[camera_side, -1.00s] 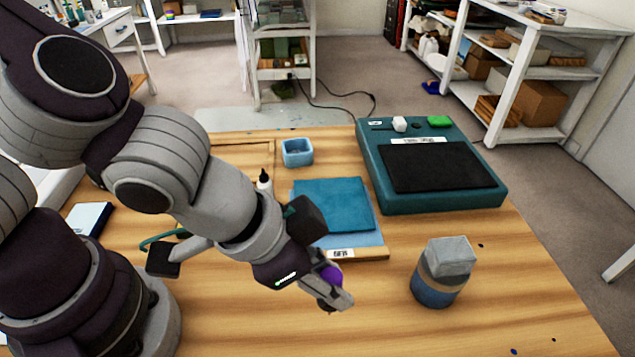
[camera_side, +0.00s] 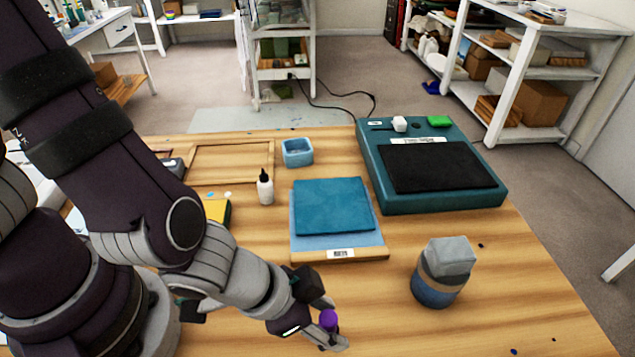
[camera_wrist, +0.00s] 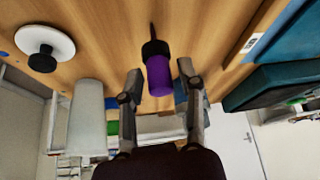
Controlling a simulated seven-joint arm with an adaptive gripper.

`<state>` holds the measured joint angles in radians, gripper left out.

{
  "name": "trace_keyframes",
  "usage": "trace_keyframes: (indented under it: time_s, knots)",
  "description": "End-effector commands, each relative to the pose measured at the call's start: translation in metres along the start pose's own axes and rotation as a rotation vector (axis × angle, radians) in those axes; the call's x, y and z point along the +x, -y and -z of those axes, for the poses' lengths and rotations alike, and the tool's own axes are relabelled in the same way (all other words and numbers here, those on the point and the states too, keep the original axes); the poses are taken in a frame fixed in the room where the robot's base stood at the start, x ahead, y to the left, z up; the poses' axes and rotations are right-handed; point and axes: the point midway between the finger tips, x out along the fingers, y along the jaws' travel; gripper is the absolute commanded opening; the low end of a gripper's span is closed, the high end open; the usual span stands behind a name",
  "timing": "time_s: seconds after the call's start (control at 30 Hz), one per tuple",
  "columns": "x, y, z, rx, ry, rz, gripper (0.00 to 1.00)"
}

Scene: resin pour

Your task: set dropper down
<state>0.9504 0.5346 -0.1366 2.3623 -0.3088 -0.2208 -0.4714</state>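The dropper has a purple bulb (camera_wrist: 159,75), a black collar and a thin dark tip. In the wrist view its tip points toward the wooden table, and it stands between my gripper's fingers (camera_wrist: 160,68). Narrow gaps show between the bulb and both fingers, so my gripper looks open around it. In the side view the purple bulb (camera_side: 328,320) shows beside my gripper (camera_side: 325,325), low over the front of the table. The dropper's lower part is hidden there, and I cannot tell whether its tip touches the table.
A grey-topped blue container (camera_side: 443,272) stands to the right. A teal cloth (camera_side: 333,205) on a board, a white bottle (camera_side: 265,188), a blue dish (camera_side: 297,152) and a teal machine (camera_side: 480,200) lie farther back. A white disc with a black knob (camera_wrist: 45,47) shows in the wrist view.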

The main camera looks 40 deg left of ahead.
Motion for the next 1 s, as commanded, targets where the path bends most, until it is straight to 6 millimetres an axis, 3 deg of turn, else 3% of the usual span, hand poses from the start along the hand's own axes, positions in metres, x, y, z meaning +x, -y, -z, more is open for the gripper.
trace_keyframes:
  time_s: [0.43, 1.0]
  knots:
    - [-0.008, 0.0, 0.002, 0.0, -0.002, -0.002, 0.47]
    - [-0.103, 0.0, 0.003, -0.001, -0.007, -0.003, 0.47]
